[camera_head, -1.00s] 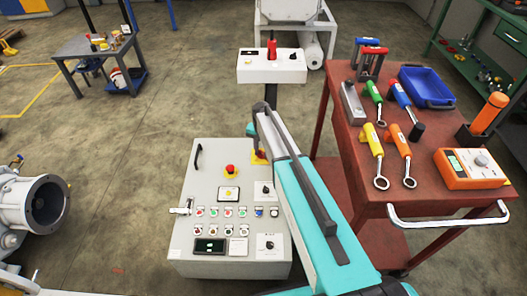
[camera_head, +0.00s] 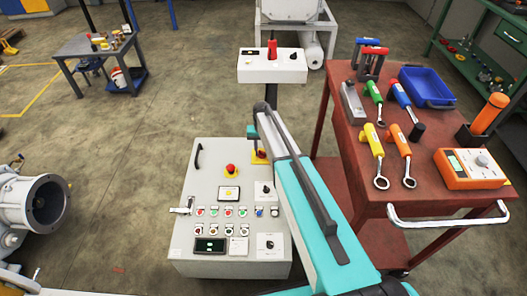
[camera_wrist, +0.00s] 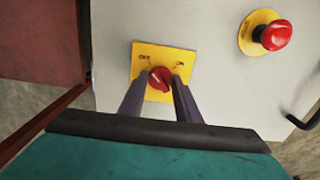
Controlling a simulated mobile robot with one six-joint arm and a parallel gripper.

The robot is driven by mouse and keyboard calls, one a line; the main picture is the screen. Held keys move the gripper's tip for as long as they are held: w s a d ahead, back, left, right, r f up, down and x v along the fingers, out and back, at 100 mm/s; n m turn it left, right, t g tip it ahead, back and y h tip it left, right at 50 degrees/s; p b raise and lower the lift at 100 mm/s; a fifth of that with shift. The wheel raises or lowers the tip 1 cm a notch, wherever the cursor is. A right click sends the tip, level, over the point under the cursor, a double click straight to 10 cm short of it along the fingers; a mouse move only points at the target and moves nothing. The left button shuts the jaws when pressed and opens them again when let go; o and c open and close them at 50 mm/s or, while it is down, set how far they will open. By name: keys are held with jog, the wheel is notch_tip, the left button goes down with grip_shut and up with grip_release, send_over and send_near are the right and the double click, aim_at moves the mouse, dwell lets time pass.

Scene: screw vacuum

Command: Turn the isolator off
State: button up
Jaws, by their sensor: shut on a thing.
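The isolator (camera_wrist: 160,77) is a red rotary knob on a square yellow plate, with small dark marks near two of its corners that are too small to read surely. My gripper (camera_wrist: 160,86) is shut on the knob, one finger on each side. In the head view, the yellow plate (camera_head: 259,157) shows at the upper right of the grey control cabinet (camera_head: 215,160). My arm hides part of the plate and the knob there.
A red emergency stop button (camera_wrist: 275,35) on a round yellow base sits beside the isolator. A black handle (camera_wrist: 303,118) stands out from the cabinet's edge. A red tool cart (camera_head: 345,150) stands close on the right. Open floor lies to the left.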

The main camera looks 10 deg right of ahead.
aim_at(262, 153)
jog(key=o, duration=1.1)
jog(key=shift+s+a, duration=0.15)
jog(key=shift+s, duration=0.1)
jog(key=shift+c, duration=0.2)
jog(key=shift+w, duration=0.1)
jog(key=shift+r, duration=0.15)
notch_tip(262, 153, up, 13)
jog(key=shift+r+b, duration=0.2)
jog(key=shift+b, duration=0.1)
